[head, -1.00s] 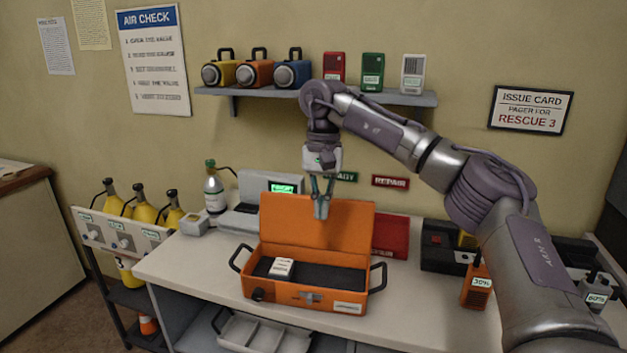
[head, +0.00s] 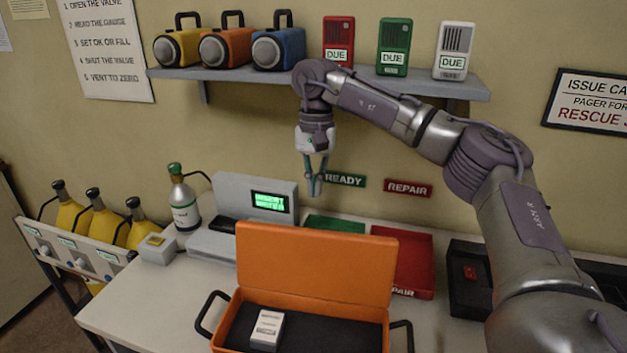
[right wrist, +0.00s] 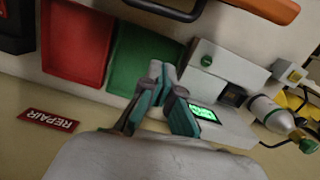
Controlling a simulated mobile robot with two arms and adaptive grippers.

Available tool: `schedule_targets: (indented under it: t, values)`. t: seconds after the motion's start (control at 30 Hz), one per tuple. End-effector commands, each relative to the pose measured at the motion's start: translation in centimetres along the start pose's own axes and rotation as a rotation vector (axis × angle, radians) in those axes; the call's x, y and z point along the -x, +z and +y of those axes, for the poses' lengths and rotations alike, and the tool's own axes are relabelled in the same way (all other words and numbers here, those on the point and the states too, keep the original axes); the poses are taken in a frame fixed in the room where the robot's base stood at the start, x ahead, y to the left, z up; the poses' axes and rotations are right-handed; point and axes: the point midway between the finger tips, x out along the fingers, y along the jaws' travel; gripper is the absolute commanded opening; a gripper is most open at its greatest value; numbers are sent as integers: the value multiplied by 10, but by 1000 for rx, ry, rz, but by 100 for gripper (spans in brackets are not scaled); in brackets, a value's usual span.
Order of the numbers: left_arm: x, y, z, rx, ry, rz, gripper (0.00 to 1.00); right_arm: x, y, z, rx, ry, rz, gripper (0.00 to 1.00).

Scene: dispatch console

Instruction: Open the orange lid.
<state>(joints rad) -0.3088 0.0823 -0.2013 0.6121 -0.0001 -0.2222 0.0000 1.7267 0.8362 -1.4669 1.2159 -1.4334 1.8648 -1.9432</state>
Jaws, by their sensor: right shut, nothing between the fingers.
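The orange lid (head: 315,262) stands raised, roughly upright, at the back of an orange case (head: 226,338) on the counter. The case is open, with a dark lining and a small white labelled box (head: 267,330) inside it. The case's front is cut off by the bottom of the head view. My right gripper (head: 314,192) points down above and behind the lid, apart from it. Its fingers (right wrist: 165,85) are shut with nothing between them. In the right wrist view, a piece of the orange lid or case (right wrist: 275,8) shows at the top edge. My left gripper is not in view.
Behind the lid are a green tray (head: 335,224), a red tray (head: 405,262) and a grey device with a lit screen (head: 270,201). A shelf (head: 230,76) above holds coloured lamps and pagers. A green-topped bottle (head: 183,200) stands left; a dark unit (head: 465,280) stands right.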

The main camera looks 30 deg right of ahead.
Motion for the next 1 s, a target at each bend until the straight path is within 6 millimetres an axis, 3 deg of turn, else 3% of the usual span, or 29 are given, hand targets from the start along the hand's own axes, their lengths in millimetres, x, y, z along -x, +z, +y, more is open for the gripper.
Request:
schedule_targets:
  t: [0.33, 0.4, 0.6, 1.0]
  values:
    - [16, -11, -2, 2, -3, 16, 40, -74, 1, 2, -1, 5, -3, 0]
    - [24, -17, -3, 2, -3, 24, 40, -62, 14, 0, 4, -1, 2, 0]
    - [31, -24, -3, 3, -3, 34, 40, -58, 33, 1, 0, 0, 1, 0]
    - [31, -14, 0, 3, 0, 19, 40, -58, 38, 1, -2, 0, 0, 0]
